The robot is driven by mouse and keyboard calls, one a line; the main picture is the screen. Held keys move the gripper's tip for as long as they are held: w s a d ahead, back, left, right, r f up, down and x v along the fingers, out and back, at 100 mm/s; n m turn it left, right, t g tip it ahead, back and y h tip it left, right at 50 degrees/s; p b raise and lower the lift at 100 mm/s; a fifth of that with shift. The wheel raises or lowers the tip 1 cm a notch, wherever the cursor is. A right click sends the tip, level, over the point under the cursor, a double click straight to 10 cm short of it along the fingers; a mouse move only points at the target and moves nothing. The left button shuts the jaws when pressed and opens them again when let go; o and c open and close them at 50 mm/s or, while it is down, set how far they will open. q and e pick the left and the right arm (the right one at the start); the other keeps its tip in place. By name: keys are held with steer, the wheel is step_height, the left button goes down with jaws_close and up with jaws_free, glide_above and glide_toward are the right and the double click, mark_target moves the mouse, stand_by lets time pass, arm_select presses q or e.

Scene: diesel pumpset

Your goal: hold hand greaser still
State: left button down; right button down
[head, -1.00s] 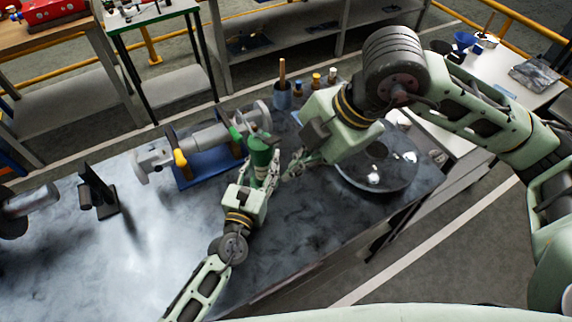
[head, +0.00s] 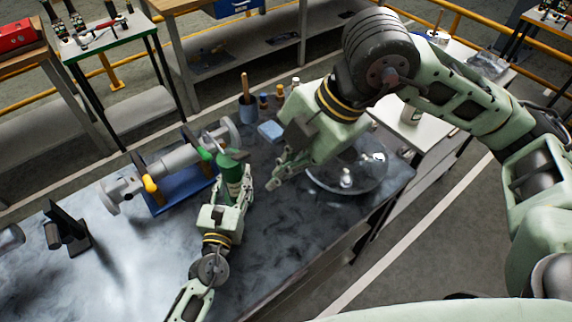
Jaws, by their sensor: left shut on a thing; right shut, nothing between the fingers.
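The hand greaser (head: 231,168) is a green cylinder with a darker green top, standing roughly upright above the bench. My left gripper (head: 233,193) is shut on it from the near side and hides its lower part. A brighter green piece beside its top, at the left, overlaps the grey pump part; I cannot tell whether it belongs to the greaser. My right gripper (head: 274,184) is shut and empty, a short way to the right of the greaser and apart from it.
A grey shaft assembly (head: 178,160) with a yellow knob lies on a blue cradle (head: 172,197) behind the greaser. A round glossy tray (head: 372,178) with small parts is at the right. The front bench top is clear.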

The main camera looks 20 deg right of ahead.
arm_select(q)
steer(key=c, duration=1)
jaws_free()
steer(key=v, duration=1.1)
steer(key=shift+s+a, duration=0.2)
steer(key=shift+s, duration=0.25)
